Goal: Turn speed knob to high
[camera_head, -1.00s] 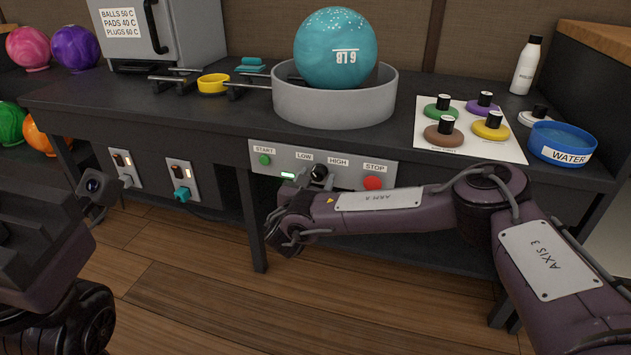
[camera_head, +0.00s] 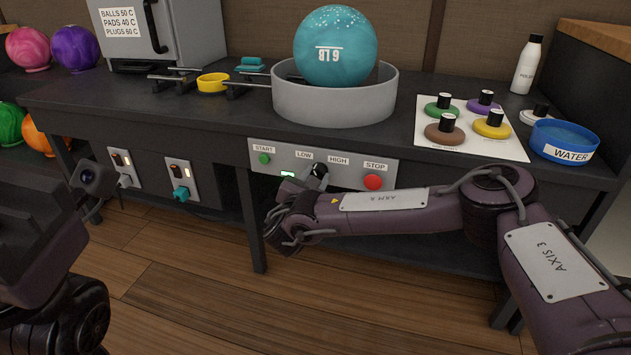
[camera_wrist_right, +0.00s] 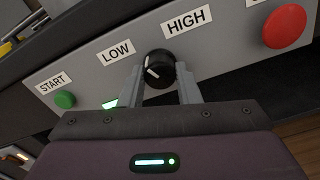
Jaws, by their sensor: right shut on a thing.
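The speed knob (camera_wrist_right: 158,69) is black with a white pointer line. It sits on the grey control panel (camera_head: 345,177) between the LOW label (camera_wrist_right: 116,52) and the HIGH label (camera_wrist_right: 186,20). In the right wrist view its white line points up and left, toward the LOW side. My right gripper (camera_wrist_right: 160,80) has one finger on each side of the knob and is shut on it. In the head view the knob (camera_head: 320,171) is partly hidden by my right gripper. My left arm is at the left edge of the head view; its fingertips are not clearly visible.
A green START button (camera_head: 264,159) and a red STOP button (camera_head: 373,182) flank the knob. A teal ball (camera_head: 336,48) sits in a grey round bowl (camera_head: 330,108) on the counter above. Colored pads and a blue water bowl (camera_head: 563,140) are at right.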

